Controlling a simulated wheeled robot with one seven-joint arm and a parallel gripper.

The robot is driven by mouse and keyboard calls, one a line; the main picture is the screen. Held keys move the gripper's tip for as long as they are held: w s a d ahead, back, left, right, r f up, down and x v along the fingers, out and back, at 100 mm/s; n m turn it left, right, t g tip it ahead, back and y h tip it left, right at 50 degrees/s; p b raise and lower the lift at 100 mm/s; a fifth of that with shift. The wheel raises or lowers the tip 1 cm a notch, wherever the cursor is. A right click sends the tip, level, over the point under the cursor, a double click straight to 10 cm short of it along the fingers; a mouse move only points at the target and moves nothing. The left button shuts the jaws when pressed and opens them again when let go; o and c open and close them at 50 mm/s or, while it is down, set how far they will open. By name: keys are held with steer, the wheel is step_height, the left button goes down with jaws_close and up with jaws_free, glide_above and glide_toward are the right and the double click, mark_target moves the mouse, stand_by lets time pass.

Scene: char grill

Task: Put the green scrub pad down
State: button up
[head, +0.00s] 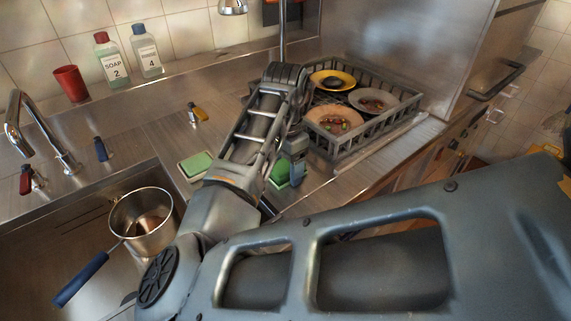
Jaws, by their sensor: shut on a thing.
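A green scrub pad (279,174) shows at the end of my arm, low over the steel counter just left of the dish rack. My gripper (292,174) is shut on it. Part of the pad is hidden behind the gripper and arm, and I cannot tell whether its underside touches the counter. A second green pad (196,164) lies on a pale, flat base on the counter to the left of my arm.
The grey dish rack (387,129) holds several plates with food remains. A sink at left holds a steel pot (143,217) with a blue handle. Soap bottles (111,59) and a red cup (70,83) stand on the back ledge. A small yellow-and-dark item (197,114) lies on the counter.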

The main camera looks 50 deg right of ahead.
steer(key=o, duration=0.9)
steer(key=shift+o, duration=0.2)
